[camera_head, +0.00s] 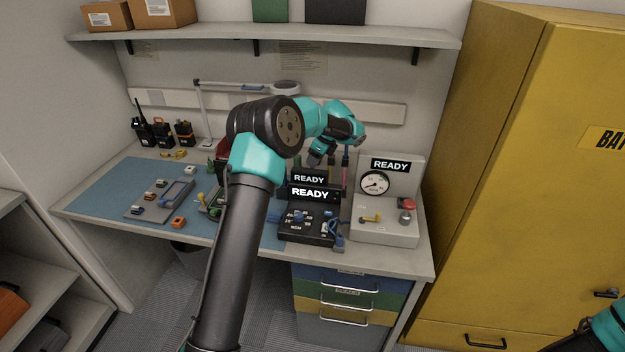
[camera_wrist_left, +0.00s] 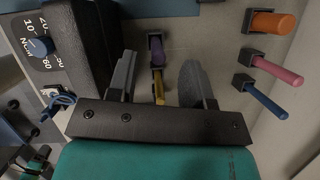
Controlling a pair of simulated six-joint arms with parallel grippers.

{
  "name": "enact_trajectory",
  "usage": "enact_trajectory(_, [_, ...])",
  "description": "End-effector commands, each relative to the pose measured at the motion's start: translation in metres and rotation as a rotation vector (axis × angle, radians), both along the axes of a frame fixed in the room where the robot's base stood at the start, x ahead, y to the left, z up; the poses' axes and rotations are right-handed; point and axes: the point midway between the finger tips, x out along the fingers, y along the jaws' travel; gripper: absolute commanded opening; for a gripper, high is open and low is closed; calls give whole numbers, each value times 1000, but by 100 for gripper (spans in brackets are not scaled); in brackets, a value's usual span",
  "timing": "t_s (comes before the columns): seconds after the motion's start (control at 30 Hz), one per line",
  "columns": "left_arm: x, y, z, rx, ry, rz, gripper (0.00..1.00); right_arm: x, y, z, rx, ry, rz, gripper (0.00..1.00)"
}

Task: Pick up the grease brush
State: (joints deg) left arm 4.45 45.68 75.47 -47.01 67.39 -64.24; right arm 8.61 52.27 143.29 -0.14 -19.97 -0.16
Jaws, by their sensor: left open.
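My left gripper (camera_head: 318,160) is over the back of the bench, behind the black READY box. In the left wrist view the gripper (camera_wrist_left: 158,80) is open, its two grey fingers apart. A purple handle (camera_wrist_left: 156,50) and a yellow handle (camera_wrist_left: 159,88) in dark holders show in the gap between the fingers; neither looks gripped. Orange (camera_wrist_left: 272,22), pink (camera_wrist_left: 278,70) and blue (camera_wrist_left: 265,100) handles sit in holders to the right. I cannot tell which of these is the grease brush. My right gripper is out of view.
The black torque box (camera_head: 309,215) stands in front of the gripper, and a grey gauge tester (camera_head: 388,222) stands to its right. Several radios (camera_head: 163,134) are at the back left. A blue mat (camera_head: 105,190) has free room on the left. A shelf (camera_head: 350,34) runs above.

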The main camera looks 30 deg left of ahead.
Motion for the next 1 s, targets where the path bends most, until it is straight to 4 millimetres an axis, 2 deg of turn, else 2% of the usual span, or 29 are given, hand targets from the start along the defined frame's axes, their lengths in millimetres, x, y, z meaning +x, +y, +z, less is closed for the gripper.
enact_trajectory(0.27, [0,2,-6,0,1,0,46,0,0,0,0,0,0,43])
enact_trajectory(0.6, [-3,15,-45,0,1,1,46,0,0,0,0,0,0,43])
enact_trajectory(1.0, [-3,17,-48,0,0,0,46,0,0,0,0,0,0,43])
